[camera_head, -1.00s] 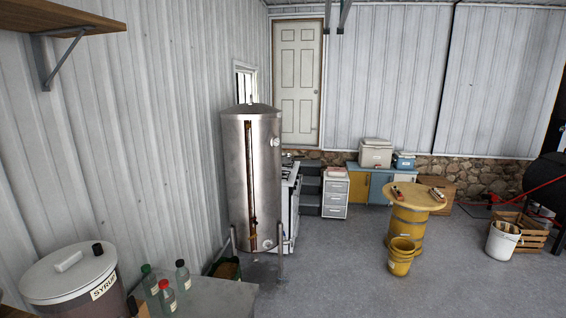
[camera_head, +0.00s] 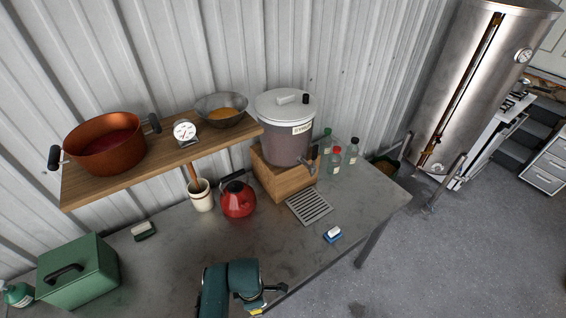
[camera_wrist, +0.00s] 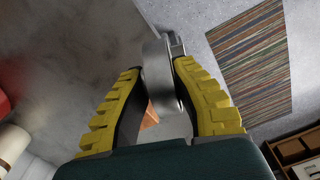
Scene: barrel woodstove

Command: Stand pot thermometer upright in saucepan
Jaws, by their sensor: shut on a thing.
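My gripper (camera_wrist: 160,70) is shut on a round grey metal thing with a small clip-like part, seen nearly edge-on in the wrist view; it looks like the pot thermometer (camera_wrist: 156,82). Its face and any stem are not clear. In the head view my gripper (camera_head: 262,298) is low at the front edge of the table. A copper-coloured pot with dark handles and red contents, apparently the saucepan (camera_head: 112,154), stands on the wooden shelf at the upper left, well apart from my gripper.
The shelf (camera_head: 160,165) also holds a white-faced dial (camera_head: 185,131) and a grey bowl (camera_head: 222,112). The table's middle is clear.

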